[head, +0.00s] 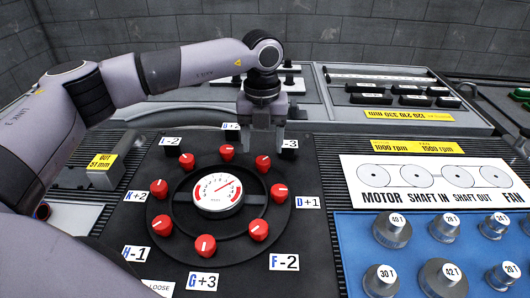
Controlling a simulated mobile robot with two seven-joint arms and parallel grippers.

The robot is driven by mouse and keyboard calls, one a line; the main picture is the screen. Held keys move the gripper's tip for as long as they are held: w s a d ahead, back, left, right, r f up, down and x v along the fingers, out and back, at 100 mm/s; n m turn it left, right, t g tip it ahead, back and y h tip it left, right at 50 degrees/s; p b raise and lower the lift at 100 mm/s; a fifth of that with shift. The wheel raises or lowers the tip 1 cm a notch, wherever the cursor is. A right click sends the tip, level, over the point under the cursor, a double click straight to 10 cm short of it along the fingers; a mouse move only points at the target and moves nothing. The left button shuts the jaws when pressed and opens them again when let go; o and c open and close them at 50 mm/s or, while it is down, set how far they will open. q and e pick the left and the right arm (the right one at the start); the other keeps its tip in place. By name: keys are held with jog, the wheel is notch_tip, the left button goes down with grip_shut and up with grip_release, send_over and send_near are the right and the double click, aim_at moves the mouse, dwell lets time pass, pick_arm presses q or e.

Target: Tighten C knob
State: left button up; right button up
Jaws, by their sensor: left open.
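A ring of red knobs surrounds a white gauge (218,195) on a black panel. The upper-right red knob (263,163) sits just below my left gripper (264,150), next to a label ending in "-3" (290,144). The gripper hides that label's letter, so I cannot read whether it is C. My left gripper points down and is open, with one finger to each side of this knob in the picture. I cannot tell whether the fingers touch it. The gauge needle points to the upper right. My right gripper is not in view.
Other red knobs stand close by, including the top one (227,152) and the D+1 one (279,193). A blue tray (345,250) with several metal gears lies at the right, below a white motor diagram (430,182). Grey consoles stand behind.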

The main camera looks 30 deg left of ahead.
aim_at(263, 160)
pick_arm(q)
jog(key=shift+f, duration=2.3)
jog(key=c, duration=1)
jog(key=shift+c, duration=0.2)
